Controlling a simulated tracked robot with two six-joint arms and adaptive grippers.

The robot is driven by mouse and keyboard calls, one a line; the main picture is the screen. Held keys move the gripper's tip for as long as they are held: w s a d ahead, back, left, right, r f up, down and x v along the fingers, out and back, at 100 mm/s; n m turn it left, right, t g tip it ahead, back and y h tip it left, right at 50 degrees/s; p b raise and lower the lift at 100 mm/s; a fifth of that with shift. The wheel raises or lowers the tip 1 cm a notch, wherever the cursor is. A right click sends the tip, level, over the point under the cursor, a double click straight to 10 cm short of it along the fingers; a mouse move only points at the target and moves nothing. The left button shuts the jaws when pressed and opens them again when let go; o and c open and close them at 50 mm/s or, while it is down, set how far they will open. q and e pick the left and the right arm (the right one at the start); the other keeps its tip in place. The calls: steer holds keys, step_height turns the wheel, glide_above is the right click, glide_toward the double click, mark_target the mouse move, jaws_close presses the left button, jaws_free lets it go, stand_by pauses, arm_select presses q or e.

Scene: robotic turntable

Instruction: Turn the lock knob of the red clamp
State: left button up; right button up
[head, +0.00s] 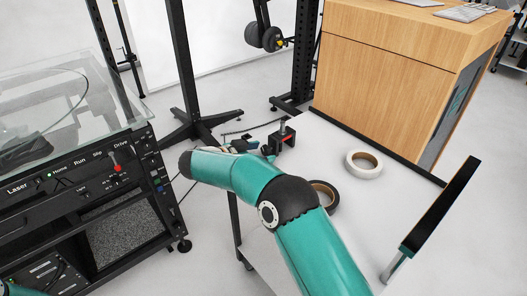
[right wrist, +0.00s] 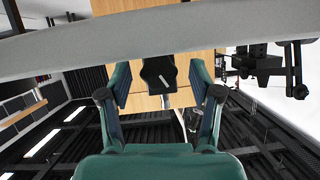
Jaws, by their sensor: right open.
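A small black clamp with a red mark (head: 286,138) stands at the far left part of the white table (head: 345,225) in the head view. A short upright stem with a knob (head: 283,124) shows on its top. My right arm reaches across the table's left edge, with the right gripper (head: 240,146) just left of the clamp and partly hidden behind the wrist. In the right wrist view the fingers (right wrist: 159,78) are apart and hold nothing. A black shape with a silver bar shows between them; I cannot tell whether it is touched. My left gripper is not in view.
A white tape roll (head: 363,165) and a dark tape roll (head: 322,195) lie on the table, the dark one close to my right arm. A wooden cabinet (head: 390,60) stands behind. A black stand (head: 188,90) and a control cabinet (head: 80,175) are to the left.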

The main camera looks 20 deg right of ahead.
steer(key=shift+w+d+f, duration=0.15)
steer(key=shift+d, duration=0.2)
steer(key=shift+c, duration=0.3)
steer(key=c, duration=1.1)
steer(key=shift+f+n+g+b, duration=0.1)
steer(key=shift+n+g+b, duration=0.2)
steer(key=shift+n+g, duration=0.4)
steer(key=shift+n, duration=0.3)
steer(key=o, duration=1.2)
steer(key=shift+c, duration=0.2)
steer(key=shift+a, duration=0.15)
steer(key=v, duration=1.2)
